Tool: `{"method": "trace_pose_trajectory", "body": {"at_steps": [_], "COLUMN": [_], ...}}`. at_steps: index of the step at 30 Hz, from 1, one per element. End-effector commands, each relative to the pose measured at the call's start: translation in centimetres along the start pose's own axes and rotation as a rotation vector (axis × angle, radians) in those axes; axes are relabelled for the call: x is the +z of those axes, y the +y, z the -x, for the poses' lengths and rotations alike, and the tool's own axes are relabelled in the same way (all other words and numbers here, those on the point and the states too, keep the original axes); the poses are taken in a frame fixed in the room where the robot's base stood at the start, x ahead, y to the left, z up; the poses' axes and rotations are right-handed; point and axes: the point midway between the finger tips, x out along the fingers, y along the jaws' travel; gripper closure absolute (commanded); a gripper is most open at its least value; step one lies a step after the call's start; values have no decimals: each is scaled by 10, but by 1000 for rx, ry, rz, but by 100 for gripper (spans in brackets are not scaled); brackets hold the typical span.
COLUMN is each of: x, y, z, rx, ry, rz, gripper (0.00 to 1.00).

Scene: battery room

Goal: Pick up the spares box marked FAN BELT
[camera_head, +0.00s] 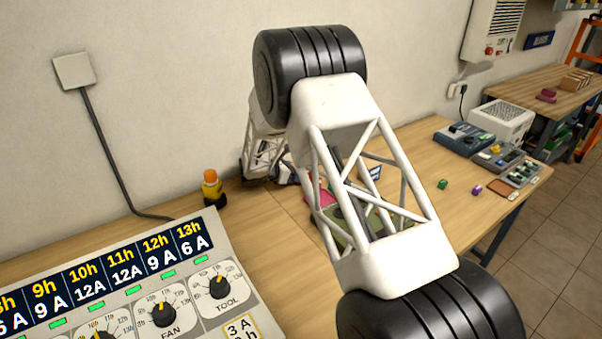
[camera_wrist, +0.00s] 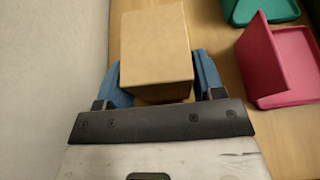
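A plain tan box (camera_wrist: 155,45) lies between the two blue fingers of my gripper (camera_wrist: 165,82) in the wrist view. The fingers lie close along its left and right sides, with no clear gap. The face turned to the wrist camera shows no marking, so I cannot read FAN BELT. Whether the box touches the table or hangs above it cannot be told. In the head view my own arm covers most of the work area, and neither the box nor the fingers can be made out.
A pink bin (camera_wrist: 262,62) and a teal bin (camera_wrist: 262,8) stand right of the box. The pale wall (camera_wrist: 45,70) is close on the left. In the head view, a control panel (camera_head: 140,290) fills the lower left and an orange-topped beacon (camera_head: 211,188) stands near the wall.

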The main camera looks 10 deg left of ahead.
Motion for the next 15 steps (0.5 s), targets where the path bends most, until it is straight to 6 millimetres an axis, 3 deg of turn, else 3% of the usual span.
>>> {"method": "trace_pose_trajectory", "body": {"at_steps": [1,6,15], "x": [0,0,2], "y": [0,0,0], "z": [0,0,1], "rx": [0,0,0], "ry": [0,0,0], "rz": [0,0,-1], "gripper": [45,69,69]}}
